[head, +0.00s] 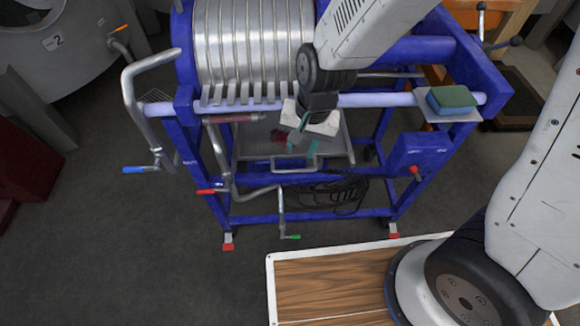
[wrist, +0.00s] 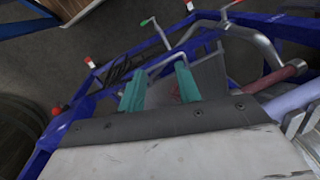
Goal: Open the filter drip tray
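The filter drip tray (head: 250,142) is a shallow grey metal tray below the steel filter plates, inside the blue frame. A dark red patch shows in it. A bracket-like handle (head: 293,166) is at its front edge. My gripper (head: 306,146) points down over the front part of the tray, close behind the handle in the head view. Its two teal fingers are apart, with nothing seen held between them. In the wrist view my gripper (wrist: 160,85) has the tray (wrist: 208,78) beyond and beside its fingers. Whether the fingers touch the handle cannot be told.
The blue filter frame (head: 400,187) surrounds the tray. Bent steel pipes with coloured valve levers (head: 222,165) stand to its left. A black hose (head: 340,194) lies coiled below. A sponge (head: 450,98) sits on the right ledge. Open floor lies in front, left of a wooden-topped surface (head: 330,285).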

